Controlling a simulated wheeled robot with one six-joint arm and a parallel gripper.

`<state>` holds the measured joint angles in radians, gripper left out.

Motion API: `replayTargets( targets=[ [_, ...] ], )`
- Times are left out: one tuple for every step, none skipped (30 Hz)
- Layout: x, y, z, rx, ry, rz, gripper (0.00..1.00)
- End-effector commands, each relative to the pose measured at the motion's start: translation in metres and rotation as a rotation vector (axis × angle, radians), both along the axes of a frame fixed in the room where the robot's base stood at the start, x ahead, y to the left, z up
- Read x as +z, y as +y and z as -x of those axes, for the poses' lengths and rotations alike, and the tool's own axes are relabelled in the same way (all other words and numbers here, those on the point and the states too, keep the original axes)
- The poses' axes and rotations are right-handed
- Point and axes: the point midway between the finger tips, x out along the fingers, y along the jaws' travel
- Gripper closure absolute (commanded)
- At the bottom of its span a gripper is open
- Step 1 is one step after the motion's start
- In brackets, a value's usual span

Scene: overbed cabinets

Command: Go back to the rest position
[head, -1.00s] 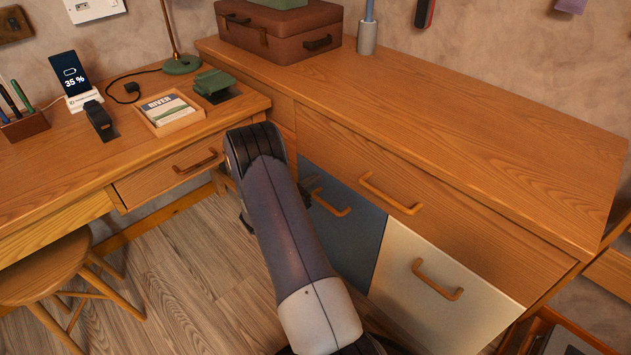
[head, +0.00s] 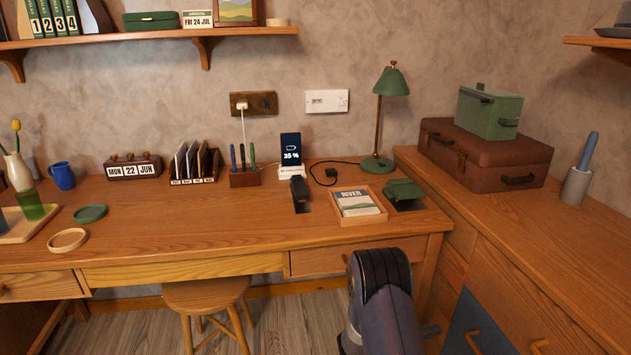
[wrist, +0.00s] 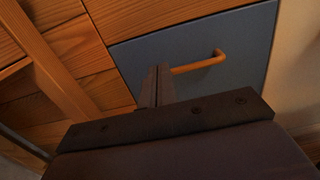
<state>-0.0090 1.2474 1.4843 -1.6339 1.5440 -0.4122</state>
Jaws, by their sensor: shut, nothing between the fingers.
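My arm rises from the bottom of the head view in front of the desk (head: 210,235), with its dark rounded joint near the desk's front right corner. In the wrist view my gripper (wrist: 157,86) has its two dark fingers together, with nothing between them. It points toward the blue-grey door (wrist: 225,45) of the side cabinet, and its fingertips appear close to the orange handle (wrist: 200,63). I cannot tell whether they touch it. In the head view the gripper is mostly hidden by the arm.
A wooden stool (head: 207,292) stands under the desk. A tray with a River booklet (head: 357,203) and a green lamp (head: 390,85) are on the desk. The side cabinet (head: 480,225) on the right carries a brown suitcase (head: 485,157). Its doors look shut.

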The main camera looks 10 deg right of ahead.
Motion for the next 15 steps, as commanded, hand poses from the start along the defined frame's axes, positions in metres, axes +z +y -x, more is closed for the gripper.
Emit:
replayTargets(
  targets=[
    [0.0, -0.001, 0.0, -0.001, 0.0, 0.0, 1.0],
    [0.0, -0.002, 0.0, -0.001, 0.0, 0.0, 1.0],
    [0.0, -0.004, 0.0, -0.002, 0.0, 0.0, 1.0],
    [-0.001, -0.007, 0.0, -0.003, 0.0, -0.001, 1.0],
    [-0.001, -0.009, 0.0, -0.003, -0.001, -0.001, 1.0],
    [-0.001, -0.014, -0.001, -0.003, -0.001, -0.001, 1.0],
    [-0.001, -0.018, -0.001, -0.003, -0.001, -0.001, 1.0],
    [-0.001, -0.023, -0.001, -0.005, -0.001, 0.0, 1.0],
    [-0.001, -0.03, -0.001, -0.005, -0.001, 0.0, 1.0],
    [-0.001, -0.036, -0.002, -0.005, -0.001, 0.0, 1.0],
    [-0.002, -0.042, -0.002, -0.006, -0.002, -0.001, 1.0],
    [-0.002, -0.05, -0.002, -0.005, -0.002, -0.001, 1.0],
    [-0.002, -0.056, -0.003, -0.006, -0.002, 0.0, 1.0],
    [-0.002, -0.062, -0.003, -0.006, -0.002, 0.0, 1.0],
    [-0.002, -0.07, -0.004, -0.005, -0.001, 0.0, 1.0]
  ],
)
